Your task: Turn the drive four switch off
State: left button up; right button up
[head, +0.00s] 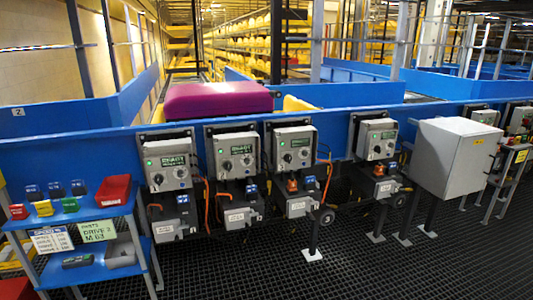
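Several grey drive control boxes hang in a row on the blue conveyor side. From the left they are the first box (167,163), the second box (237,152), the third box (294,147) and the fourth box (376,140). Each has a dark round knob on its front, and small green lights show on some. The number plates are too small to read, so I cannot tell which is drive four by label. The knob positions are also too small to tell. Neither of my grippers is in view.
A large grey cabinet (455,158) juts out right of the fourth box. A magenta tote (218,100) sits on the conveyor. Dark grated floor (270,270) in front is mostly clear.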

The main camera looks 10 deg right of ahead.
aim_at(378, 149)
jog(key=l, duration=0.7)
jog(key=i+l+z, duration=0.1)
jog(key=l, duration=0.55)
jog(key=i+l, duration=0.1)
jog(key=l, duration=1.25)
jog(key=i+l+z, duration=0.1)
jog(key=l, duration=0.6)
jog(key=i+l, duration=0.1)
jog(key=l, duration=0.3)
jog(key=i+l, duration=0.1)
jog(key=l, duration=0.3)
jog(key=i+l, duration=0.1)
jog(key=l, duration=0.25)
jog(key=i+l, duration=0.1)
jog(key=l, duration=0.3)
jog(key=i+l+z, duration=0.1)
jog(key=l, duration=0.3)
jog(key=i+l, duration=0.1)
jog(key=l, duration=0.3)
jog(key=i+l, duration=0.15)
jog(key=l, duration=0.2)
